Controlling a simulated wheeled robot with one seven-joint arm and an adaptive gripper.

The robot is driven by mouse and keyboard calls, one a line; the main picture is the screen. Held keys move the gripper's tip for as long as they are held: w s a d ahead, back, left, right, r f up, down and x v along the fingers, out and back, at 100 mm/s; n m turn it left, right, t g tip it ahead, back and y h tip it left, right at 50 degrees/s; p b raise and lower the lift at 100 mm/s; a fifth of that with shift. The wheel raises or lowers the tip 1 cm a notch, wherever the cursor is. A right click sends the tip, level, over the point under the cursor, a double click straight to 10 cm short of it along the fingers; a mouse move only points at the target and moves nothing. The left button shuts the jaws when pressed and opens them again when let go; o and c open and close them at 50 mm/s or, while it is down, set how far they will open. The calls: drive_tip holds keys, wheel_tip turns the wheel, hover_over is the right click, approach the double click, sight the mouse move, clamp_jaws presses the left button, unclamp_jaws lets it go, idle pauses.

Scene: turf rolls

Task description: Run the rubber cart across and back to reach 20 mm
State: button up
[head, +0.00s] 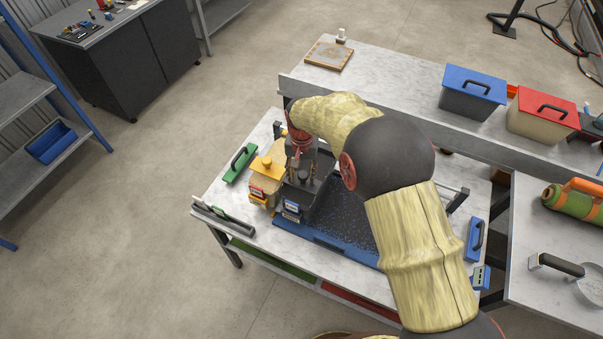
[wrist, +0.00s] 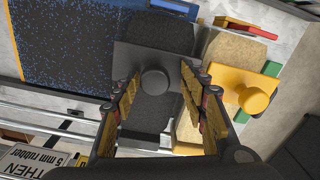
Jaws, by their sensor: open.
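The black cart (head: 308,197), with dark granules in it, stands at the left end of the blue-framed bed (head: 326,239). In the wrist view, its round black knob (wrist: 154,82) is between the two fingers of my gripper (wrist: 160,78). The fingers are open, with a visible gap on either side of the knob. In the head view my gripper (head: 300,152) is over the black cart, partly hidden by my arm. The bed's dark surface is speckled blue, and my arm hides part of it. A sign (wrist: 40,160) reading "THEN 5 mm rubber" shows in the wrist view.
A yellow cart (head: 264,180) with sandy fill and a yellow knob (wrist: 253,100) stands close beside the black cart. A green-handled tool (head: 238,163) lies left of it. Blue (head: 473,92) and red-lidded (head: 543,117) bins stand on the back table. Rails run along the bed.

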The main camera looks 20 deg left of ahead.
wheel_tip(320, 180, up, 12)
idle(0.6)
